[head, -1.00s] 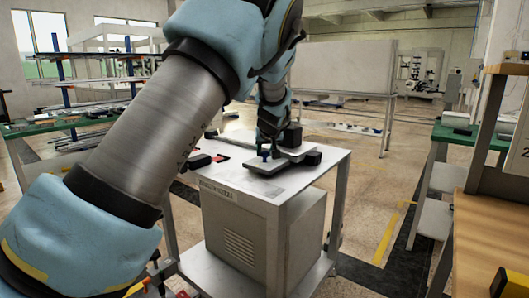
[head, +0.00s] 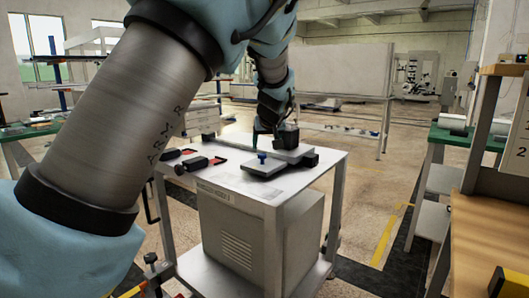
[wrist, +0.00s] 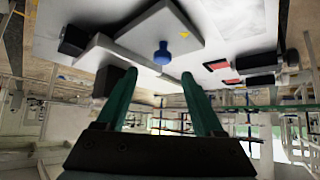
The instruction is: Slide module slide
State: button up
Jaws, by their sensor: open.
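The module slide is a pale grey plate (head: 262,168) on a white-topped cart, with a blue knob (head: 262,156) standing on it. In the wrist view the plate (wrist: 165,28) and the blue knob (wrist: 162,54) show clearly above my fingers. My gripper (wrist: 159,76) is open, with two green fingers spread apart and nothing between them. The knob appears beyond the fingertips, between their lines, and not gripped. In the head view my gripper (head: 256,143) hangs by the knob and hides part of the slide behind it.
Two black clamps with red parts (head: 200,163) lie on the cart top (head: 232,178), left of the slide. Black blocks (wrist: 75,38) sit at the slide's edges. A green-topped table (head: 463,139) and a wooden bench (head: 485,210) stand at right. Floor between is open.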

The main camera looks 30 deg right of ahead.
jog(key=shift+v, duration=2.15)
jog(key=w+a+f+n+g+y, duration=0.15)
jog(key=a+f, duration=0.35)
jog(key=a, duration=0.6)
jog(key=a+f+n+g+y, duration=0.15)
jog(key=a+f, duration=0.25)
jog(key=a, duration=0.8)
jog(key=s+a+f+g, duration=0.2)
jog(key=s+a+f, duration=0.1)
jog(key=s+a, duration=0.6)
jog(key=s+a+f+g, duration=0.2)
jog(key=s+a+f, duration=0.2)
jog(key=s+a, duration=0.6)
notch_tip(320, 180, up, 15)
jog(key=w+a+p, duration=0.1)
jog(key=w+p, duration=0.1)
jog(key=p, duration=1.2)
jog(key=shift+w+a+f, duration=0.2)
jog(key=shift+a+f, duration=0.05)
jog(key=shift+a, duration=0.1)
